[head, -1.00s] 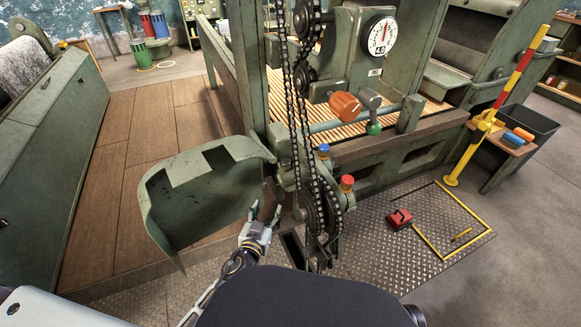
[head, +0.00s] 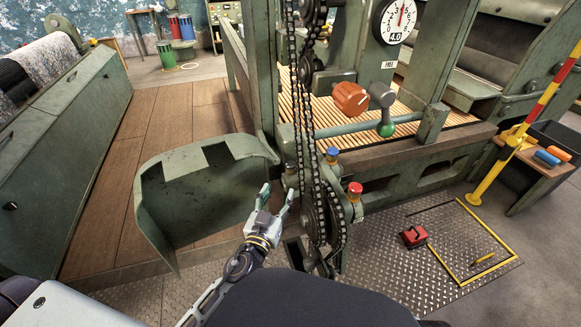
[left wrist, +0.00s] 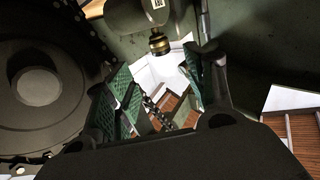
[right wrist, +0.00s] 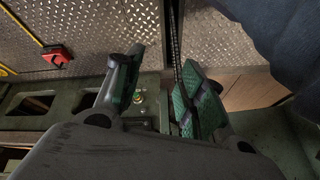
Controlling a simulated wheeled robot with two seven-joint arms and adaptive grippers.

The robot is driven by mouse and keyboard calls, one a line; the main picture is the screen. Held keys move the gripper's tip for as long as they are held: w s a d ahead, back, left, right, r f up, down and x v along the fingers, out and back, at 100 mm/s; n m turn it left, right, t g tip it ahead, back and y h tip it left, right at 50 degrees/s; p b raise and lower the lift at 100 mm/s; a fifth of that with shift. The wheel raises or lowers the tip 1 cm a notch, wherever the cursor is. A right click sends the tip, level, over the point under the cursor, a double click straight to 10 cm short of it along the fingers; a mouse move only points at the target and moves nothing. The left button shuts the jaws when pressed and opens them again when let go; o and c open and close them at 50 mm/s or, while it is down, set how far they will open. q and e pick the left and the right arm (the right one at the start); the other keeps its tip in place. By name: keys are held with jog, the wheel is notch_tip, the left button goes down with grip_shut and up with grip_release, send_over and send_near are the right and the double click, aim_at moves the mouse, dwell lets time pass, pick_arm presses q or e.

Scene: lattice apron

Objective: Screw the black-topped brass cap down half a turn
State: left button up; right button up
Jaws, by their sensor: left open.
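The brass cap (left wrist: 159,42) with a dark end shows in the left wrist view, beneath a dark tagged cylinder (left wrist: 135,14). It lies beyond my left gripper's fingertips (left wrist: 160,76), roughly between their lines, with no visible contact. In the head view my left gripper (head: 278,192) is open and empty, between the curved green guard and the chain. A small dark-topped fitting (head: 291,168) just above it appears to be the cap, though it is tiny there. My right gripper (right wrist: 160,68) is open and empty in the right wrist view and out of the head view.
The curved green guard (head: 205,205) stands left of my left gripper. Chains (head: 306,130) and a sprocket are close on its right. Blue (head: 332,153) and red (head: 355,188) topped fittings sit nearby.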

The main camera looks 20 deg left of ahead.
aim_at(288, 170)
pick_arm(q)
jog(key=shift+w, duration=0.15)
pick_arm(e)
jog(key=shift+r, duration=0.2)
jog(key=shift+d+r+p, duration=0.85)
jog(key=shift+r+p, duration=0.6)
jog(key=shift+r, duration=0.6)
pick_arm(q)
jog(key=shift+w+p, duration=0.6)
jog(key=shift+w, duration=4.1)
jog(key=shift+w+p, duration=0.5)
jog(key=shift+w, duration=1.55)
pick_arm(e)
jog(key=shift+g+h, duration=0.6)
jog(key=shift+g, duration=0.2)
jog(key=f, duration=0.4)
jog(key=shift+s+d, duration=0.3)
jog(key=shift+s, duration=0.1)
pick_arm(q)
jog(key=c, duration=1.1)
jog(key=shift+o, duration=0.2)
pick_arm(e)
jog(key=shift+r, duration=0.2)
